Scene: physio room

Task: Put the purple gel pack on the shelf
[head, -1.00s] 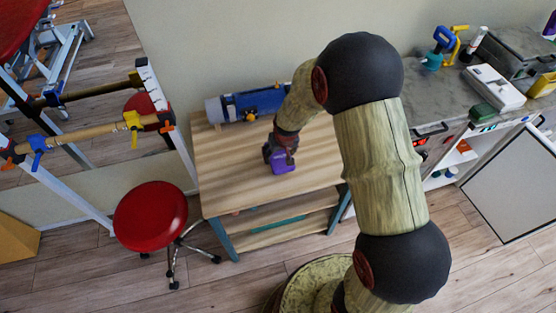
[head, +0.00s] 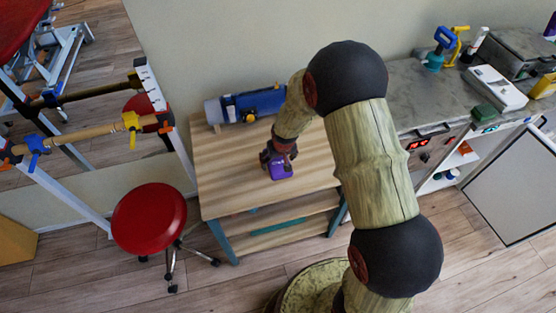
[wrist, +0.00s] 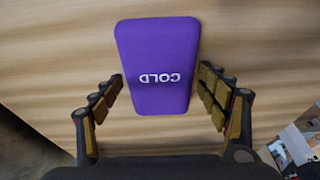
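The purple gel pack (head: 282,173), marked COLD, shows on the wooden table top, partly hidden by my gripper (head: 272,157) in the head view. In the wrist view the gel pack (wrist: 158,50) lies flat below my gripper (wrist: 163,75), its near end between the spread fingers. The fingers stand on either side of it, with narrow gaps, so my gripper looks open and not closed on it. The table has a lower wooden shelf (head: 262,238) with a teal item (head: 277,223) on it. Another open white shelf unit (head: 450,167) is under the counter at right.
A blue roll-shaped device (head: 253,104) lies at the table's back edge. A red stool (head: 149,218) stands left of the table. Parallel bars (head: 90,138) are further left. The grey counter (head: 420,95) at right carries several items. The table's front left is clear.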

